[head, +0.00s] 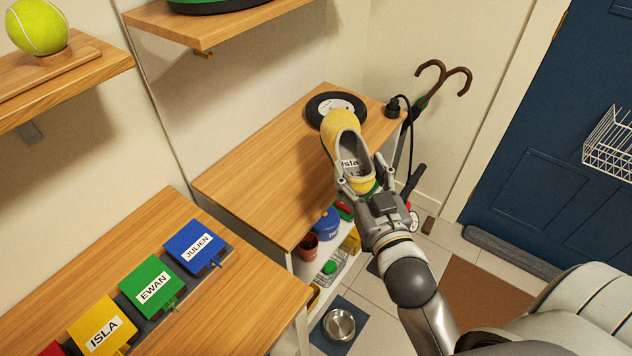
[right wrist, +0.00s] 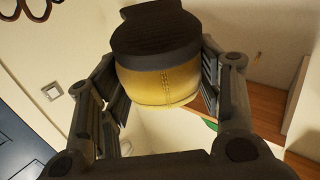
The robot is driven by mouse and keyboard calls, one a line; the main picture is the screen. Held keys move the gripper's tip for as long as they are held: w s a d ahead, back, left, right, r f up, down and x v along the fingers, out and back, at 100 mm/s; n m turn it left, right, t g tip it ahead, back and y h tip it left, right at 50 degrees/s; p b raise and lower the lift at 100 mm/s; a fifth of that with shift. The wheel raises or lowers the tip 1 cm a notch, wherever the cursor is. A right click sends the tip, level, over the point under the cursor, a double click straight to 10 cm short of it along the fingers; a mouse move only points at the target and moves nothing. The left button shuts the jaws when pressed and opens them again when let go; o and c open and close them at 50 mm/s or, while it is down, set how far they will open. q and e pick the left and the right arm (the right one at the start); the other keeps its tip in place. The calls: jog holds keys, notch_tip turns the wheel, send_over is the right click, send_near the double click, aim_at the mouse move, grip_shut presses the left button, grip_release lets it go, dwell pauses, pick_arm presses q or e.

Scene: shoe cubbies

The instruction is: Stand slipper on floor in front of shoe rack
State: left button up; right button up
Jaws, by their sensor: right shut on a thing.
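A yellow slipper (head: 343,128) with a grey lining and a label reading "Isla" is held in the air by my right gripper (head: 360,184). The gripper is shut on its heel end, and the toe points up and away. In the right wrist view, the yellow heel (right wrist: 160,86) and dark sole (right wrist: 155,35) sit between the fingers. The slipper is above the right end of a wooden-topped rack (head: 262,158) with a white lower shelf. Tiled floor (head: 422,262) shows to the right of the rack. My left gripper is not in view.
A black disc (head: 318,101) lies on the rack top behind the slipper. Hooked handles (head: 430,80) stand near the corner. A metal bowl (head: 339,325) sits on a blue mat (head: 352,346). A brown mat (head: 480,300) lies before the blue door (head: 545,165). Name tags (head: 153,287) lie left.

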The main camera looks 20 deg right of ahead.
jog(key=w, duration=0.1)
jog(key=w+f, duration=0.1)
jog(key=w, duration=0.1)
jog(key=w+f, duration=0.1)
jog(key=shift+w+a, duration=0.25)
jog(key=shift+a, duration=0.1)
jog(key=w+f, duration=0.2)
jog(key=w+a+f+b, duration=0.1)
jog(key=w+f, duration=0.1)
jog(key=f, duration=0.1)
jog(key=shift+w+f, duration=0.1)
jog(key=shift+w, duration=0.2)
jog(key=shift+w+f, duration=0.35)
jog(key=shift+f, duration=0.1)
notch_tip(320, 180, down, 3)
jog(key=shift+w+a+f+b, duration=0.1)
jog(key=shift+b, duration=0.3)
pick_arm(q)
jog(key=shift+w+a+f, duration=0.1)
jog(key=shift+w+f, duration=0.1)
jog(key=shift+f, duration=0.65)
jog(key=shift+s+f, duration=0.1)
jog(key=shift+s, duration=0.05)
pick_arm(e)
jog(key=shift+f, duration=0.1)
jog(key=o, duration=1.1)
